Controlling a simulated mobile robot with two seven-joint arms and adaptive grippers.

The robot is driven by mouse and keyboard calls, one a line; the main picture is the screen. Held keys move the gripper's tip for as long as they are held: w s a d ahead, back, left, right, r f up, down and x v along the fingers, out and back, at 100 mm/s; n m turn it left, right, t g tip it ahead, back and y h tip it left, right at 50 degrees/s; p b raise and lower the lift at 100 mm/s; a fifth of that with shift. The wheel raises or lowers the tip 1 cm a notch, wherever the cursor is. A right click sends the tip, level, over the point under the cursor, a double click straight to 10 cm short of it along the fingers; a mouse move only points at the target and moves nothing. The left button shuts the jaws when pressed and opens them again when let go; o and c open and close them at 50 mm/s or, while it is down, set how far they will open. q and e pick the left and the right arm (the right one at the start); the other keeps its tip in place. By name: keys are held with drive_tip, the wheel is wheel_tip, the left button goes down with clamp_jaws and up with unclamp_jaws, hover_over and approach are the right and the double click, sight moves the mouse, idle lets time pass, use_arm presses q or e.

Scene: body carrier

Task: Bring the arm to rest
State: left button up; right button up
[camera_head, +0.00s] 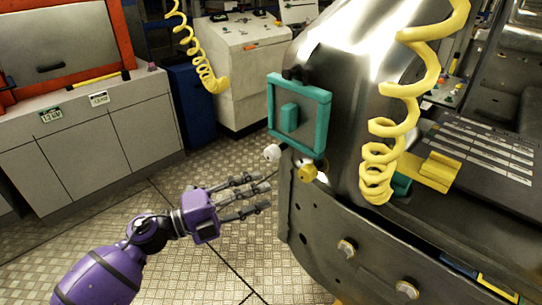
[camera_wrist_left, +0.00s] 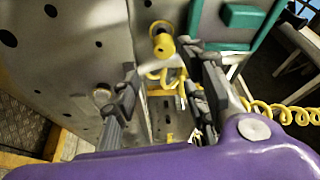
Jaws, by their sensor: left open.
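My left arm comes in from the lower left of the head view. Its purple-bodied left gripper (camera_head: 262,193) has grey fingers spread apart, with nothing seen between them. It is held out over the patterned floor, to the left of the grey metal carrier (camera_head: 335,225) and below a teal square frame (camera_head: 329,118). In the left wrist view the open fingers (camera_wrist_left: 168,78) point toward a yellow knob (camera_wrist_left: 163,42) on the carrier; whether they touch it I cannot tell. My right gripper is not in view.
A yellow knob (camera_head: 307,172) and a white knob (camera_head: 272,153) stick out below the teal frame. A yellow coiled hose (camera_head: 378,165) hangs at the carrier. Grey cabinets (camera_head: 85,140) stand at the left. The floor (camera_head: 215,262) between them is clear.

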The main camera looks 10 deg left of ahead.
use_arm(q)
drive_tip(key=w+a+r+n+t+y, duration=0.2)
drive_tip(key=w+a+n+t, duration=0.1)
drive_tip(key=w+n+t, duration=0.15)
drive_tip(key=s+a+f+n+t+y, duration=0.1)
drive_tip(key=a+f+n+t+y, duration=0.4)
drive_tip(key=n, duration=0.3)
drive_tip(key=s+a+f+n+g+y+p, duration=0.1)
drive_tip(key=s+a+f+n+g+y, duration=0.2)
drive_tip(key=f, duration=0.4)
drive_tip(key=s+a+f+n+g+y, duration=0.1)
drive_tip(key=s+f+n+y, duration=0.35)
drive_tip(key=f, duration=0.35)
drive_tip(key=s+d+f+n+g, duration=0.1)
drive_tip(key=s+f+n+g, duration=0.1)
drive_tip(key=s+f, duration=0.3)
drive_tip(key=s+d+f+n+g, duration=0.1)
drive_tip(key=s+f, duration=0.4)
drive_tip(key=s, duration=0.8)
drive_tip(key=s+d+f+n+g+y+p, duration=0.1)
drive_tip(key=s+f+n+g, duration=0.3)
drive_tip(key=s, duration=0.5)
wheel_tip(320, 180, down, 2)
drive_tip(key=shift+f, duration=0.1)
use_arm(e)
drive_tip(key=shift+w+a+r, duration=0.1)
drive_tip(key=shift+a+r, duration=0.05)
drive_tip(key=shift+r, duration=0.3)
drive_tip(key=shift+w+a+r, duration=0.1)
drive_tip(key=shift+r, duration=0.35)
